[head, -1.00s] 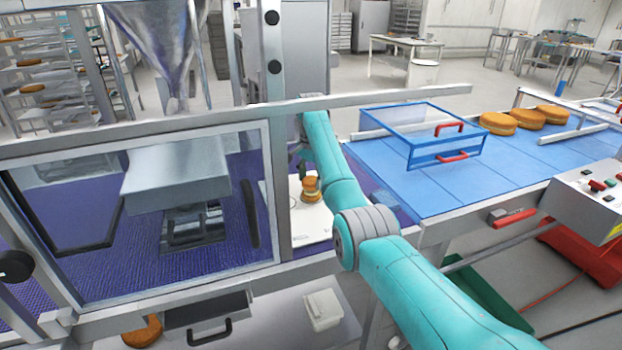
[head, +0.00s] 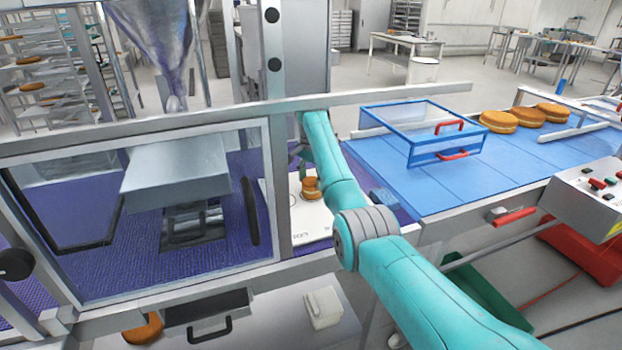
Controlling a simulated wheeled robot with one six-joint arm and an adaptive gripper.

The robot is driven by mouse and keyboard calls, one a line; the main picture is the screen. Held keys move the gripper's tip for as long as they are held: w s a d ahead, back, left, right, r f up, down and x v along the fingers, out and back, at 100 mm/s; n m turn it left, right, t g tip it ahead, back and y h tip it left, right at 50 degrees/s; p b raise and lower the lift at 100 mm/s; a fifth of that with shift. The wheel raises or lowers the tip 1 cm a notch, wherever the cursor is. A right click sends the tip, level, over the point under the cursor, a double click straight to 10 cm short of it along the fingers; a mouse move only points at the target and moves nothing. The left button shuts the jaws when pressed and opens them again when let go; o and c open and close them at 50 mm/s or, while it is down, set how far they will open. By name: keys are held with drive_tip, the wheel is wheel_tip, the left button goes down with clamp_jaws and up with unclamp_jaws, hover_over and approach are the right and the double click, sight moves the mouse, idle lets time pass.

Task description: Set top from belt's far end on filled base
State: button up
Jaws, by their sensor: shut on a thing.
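My gripper (head: 304,172) is partly hidden by my own teal arm. It is over a white board (head: 318,228) on the purple belt, just right of the window frame. An orange-brown round top (head: 312,183) is at its fingertips, and the gripper is shut on it. A base (head: 311,195) shows directly under the top, above the board. The two look stacked or nearly so; I cannot tell whether they touch. Three rounds (head: 500,121) (head: 528,118) (head: 553,113) lie at the right on the blue belt (head: 500,165).
A blue-framed clear guard (head: 425,130) with red handles stands over the blue belt. A grey control box (head: 590,195) is at right. A steel filling machine (head: 178,170) stands behind a framed window at left. A small blue block (head: 384,198) lies right of my arm.

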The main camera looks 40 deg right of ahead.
drive_tip(key=shift+f, duration=0.3)
drive_tip(key=o, duration=1)
drive_tip(key=shift+r, duration=0.1)
drive_tip(key=shift+r, duration=3.4)
